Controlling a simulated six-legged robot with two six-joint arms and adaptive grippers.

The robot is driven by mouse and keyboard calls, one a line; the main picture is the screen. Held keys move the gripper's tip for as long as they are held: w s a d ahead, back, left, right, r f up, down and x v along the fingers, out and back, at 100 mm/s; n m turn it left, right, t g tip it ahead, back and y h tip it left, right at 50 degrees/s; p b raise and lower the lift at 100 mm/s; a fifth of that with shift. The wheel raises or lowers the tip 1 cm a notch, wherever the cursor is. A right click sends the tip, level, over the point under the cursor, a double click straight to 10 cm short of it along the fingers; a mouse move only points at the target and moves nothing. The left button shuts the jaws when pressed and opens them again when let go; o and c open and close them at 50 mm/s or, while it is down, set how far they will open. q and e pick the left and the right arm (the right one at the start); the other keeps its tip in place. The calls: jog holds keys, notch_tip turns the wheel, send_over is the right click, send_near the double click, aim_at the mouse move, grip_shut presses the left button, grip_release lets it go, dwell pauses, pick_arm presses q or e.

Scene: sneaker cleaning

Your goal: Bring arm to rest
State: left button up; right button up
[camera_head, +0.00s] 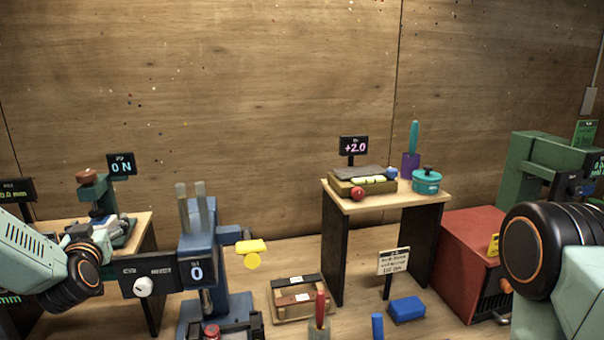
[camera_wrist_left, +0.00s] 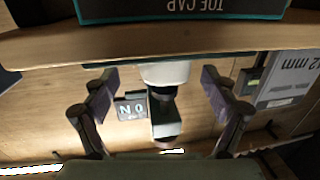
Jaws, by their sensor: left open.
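My left arm (camera_head: 30,250) comes in from the left edge of the head view and ends in a black joint in front of a wooden table. In the left wrist view my left gripper (camera_wrist_left: 158,95) has its two fingers wide apart. A white and dark device with a small "N 0" display shows between and beyond the fingers, and I see nothing gripped. My right arm (camera_head: 580,280) shows at the right edge of the head view with a large black joint. Its gripper is out of view. No sneaker is in sight.
A blue stand (camera_head: 198,240) with a "0" display rises right of my left arm. A small table (camera_head: 385,204) bears a tray, a teal pot (camera_head: 426,182) and a red ball. A red box (camera_head: 470,255) and green machine (camera_head: 540,165) stand right. A "TOE CAP" panel (camera_wrist_left: 180,8) shows in the wrist view.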

pick_arm(q)
jog(key=shift+x, duration=1)
jog(key=shift+a+p+v, duration=0.2)
jog(key=shift+p+v, duration=0.45)
jog(key=shift+v, duration=0.65)
jog(key=shift+s+r, duration=0.1)
